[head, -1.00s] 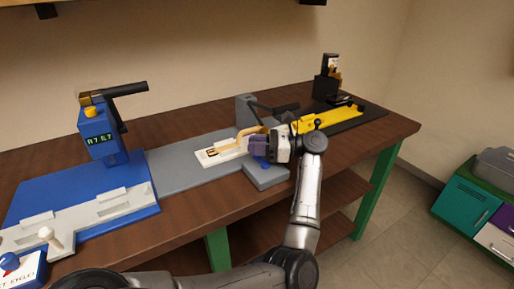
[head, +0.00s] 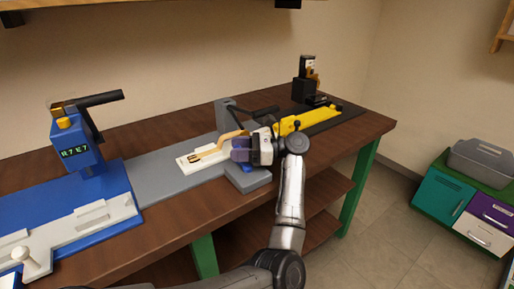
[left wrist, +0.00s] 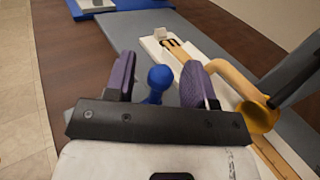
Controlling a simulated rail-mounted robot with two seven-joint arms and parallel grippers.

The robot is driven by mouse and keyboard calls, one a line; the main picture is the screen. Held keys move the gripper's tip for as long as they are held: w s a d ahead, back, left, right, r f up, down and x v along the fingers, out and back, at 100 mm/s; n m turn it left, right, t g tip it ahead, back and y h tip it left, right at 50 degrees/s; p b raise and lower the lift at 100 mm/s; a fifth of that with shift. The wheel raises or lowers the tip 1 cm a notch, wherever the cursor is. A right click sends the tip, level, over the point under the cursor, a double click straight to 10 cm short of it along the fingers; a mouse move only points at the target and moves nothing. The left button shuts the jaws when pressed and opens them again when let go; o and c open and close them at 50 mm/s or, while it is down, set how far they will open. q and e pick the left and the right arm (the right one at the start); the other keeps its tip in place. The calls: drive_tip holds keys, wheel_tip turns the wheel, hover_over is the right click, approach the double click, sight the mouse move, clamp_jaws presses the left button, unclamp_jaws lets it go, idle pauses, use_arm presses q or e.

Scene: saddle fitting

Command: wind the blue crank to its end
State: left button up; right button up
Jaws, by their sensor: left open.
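The blue crank shows in the left wrist view as a round blue knob (left wrist: 159,78) on a blue arm. The knob stands between my left gripper's (left wrist: 158,70) two purple fingers, with gaps visible at both sides. In the head view the left gripper (head: 241,150) is over the grey block at the bench's middle. A small blue part of the crank (head: 247,167) shows below the fingers there; the rest is hidden. The left gripper is open. My right gripper is not in view.
Beside the gripper are a white plate (head: 190,161) with a tan curved piece and a grey upright post (head: 224,114). A yellow rail (head: 308,121) lies to the right. A blue station (head: 80,150) stands at left. Bare brown bench top lies in front.

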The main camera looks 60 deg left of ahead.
use_arm(q)
drive_tip(key=p+v, duration=0.1)
drive_tip(key=v, duration=0.9)
drive_tip(key=shift+w+d, duration=0.15)
drive_tip(key=shift+w, duration=0.2)
drive_tip(key=shift+w+d+b, duration=0.15)
drive_tip(key=shift+w+b, duration=0.2)
drive_tip(key=shift+w, duration=0.05)
drive_tip(key=shift+v, duration=0.75)
drive_tip(key=shift+d, duration=0.15)
